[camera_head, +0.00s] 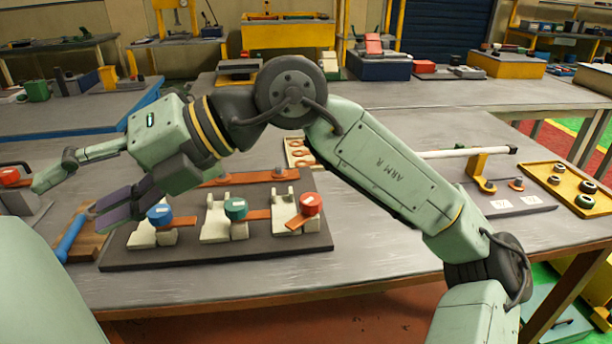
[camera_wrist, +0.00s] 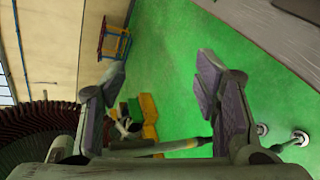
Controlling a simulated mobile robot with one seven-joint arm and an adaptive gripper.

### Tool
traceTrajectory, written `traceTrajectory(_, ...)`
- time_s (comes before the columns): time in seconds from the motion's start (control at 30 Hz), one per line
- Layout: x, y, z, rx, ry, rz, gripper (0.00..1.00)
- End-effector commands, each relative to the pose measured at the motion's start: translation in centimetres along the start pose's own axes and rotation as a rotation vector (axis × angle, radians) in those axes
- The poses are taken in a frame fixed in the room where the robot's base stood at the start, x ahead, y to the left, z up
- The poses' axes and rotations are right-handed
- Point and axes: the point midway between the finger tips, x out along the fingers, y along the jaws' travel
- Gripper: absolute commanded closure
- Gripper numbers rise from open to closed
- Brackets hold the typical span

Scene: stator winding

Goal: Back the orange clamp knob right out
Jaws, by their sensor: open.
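The orange clamp knob (camera_head: 310,203) has a pale label and stands on the right-hand cream clamp block (camera_head: 283,216), with an orange bar angled beneath it. A teal knob (camera_head: 235,208) and a blue knob (camera_head: 159,214) top the other two clamps. All three sit on a dark base plate (camera_head: 200,257). My gripper (camera_head: 108,208) hangs at the left, by the blue knob in the picture and well left of the orange one. In the wrist view, my gripper (camera_wrist: 161,72) is open and empty between its fingers, facing green floor. No clamp is visible there.
Another orange-red knob (camera_head: 9,176) sits at the far left edge, beside a pale green arm-like part. A blue-handled tool (camera_head: 70,238) lies left of the plate. A yellow tray (camera_head: 567,188) with dark rings stands at right. The table's front right is clear.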

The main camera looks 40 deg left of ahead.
Motion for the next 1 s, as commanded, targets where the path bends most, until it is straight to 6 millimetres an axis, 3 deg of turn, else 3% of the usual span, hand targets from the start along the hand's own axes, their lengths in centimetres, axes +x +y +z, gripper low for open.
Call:
traceTrajectory(0.1, -3.9, -8.7, 3.2, 0.17, -0.086, -0.525, 0.44)
traceTrajectory(0.2, -10.0, -14.0, 4.6, 0.325, -0.202, -0.883, 0.44)
traceTrajectory(0.3, -15.8, -16.5, 5.1, 0.451, -0.319, -1.141, 0.44)
traceTrajectory(0.43, -20.6, -17.5, 5.0, 0.55, -0.424, -1.325, 0.44)
traceTrajectory(0.57, -21.9, -18.3, 4.8, 0.58, -0.457, -1.379, 0.44)
traceTrajectory(1.0, -20.6, -25.7, 4.6, 0.578, -0.451, -1.373, 0.44)
